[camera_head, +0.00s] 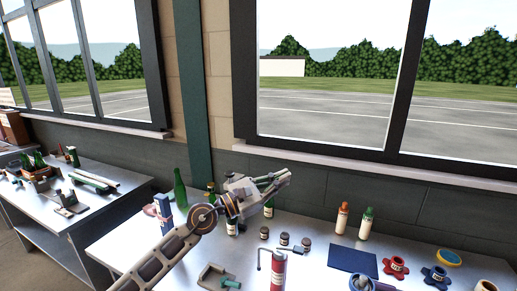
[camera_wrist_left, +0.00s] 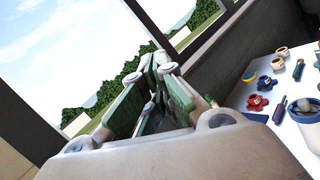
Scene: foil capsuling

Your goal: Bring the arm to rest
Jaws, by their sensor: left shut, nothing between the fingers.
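My left arm reaches in from the lower left in the head view. Its gripper (camera_head: 283,178) is raised above the back of the metal table (camera_head: 325,254) and points to the right. The fingers are together with nothing between them. In the left wrist view the left gripper (camera_wrist_left: 158,62) shows its green-padded fingers against the window, clear of the table. My right gripper is not in view.
Green bottles (camera_head: 180,188) stand behind and below the arm. A red cylinder (camera_head: 278,270), small jars, a dark blue mat (camera_head: 352,259), two capped bottles (camera_head: 366,223) and red and blue knobs occupy the table. A second table (camera_head: 98,207) stands left.

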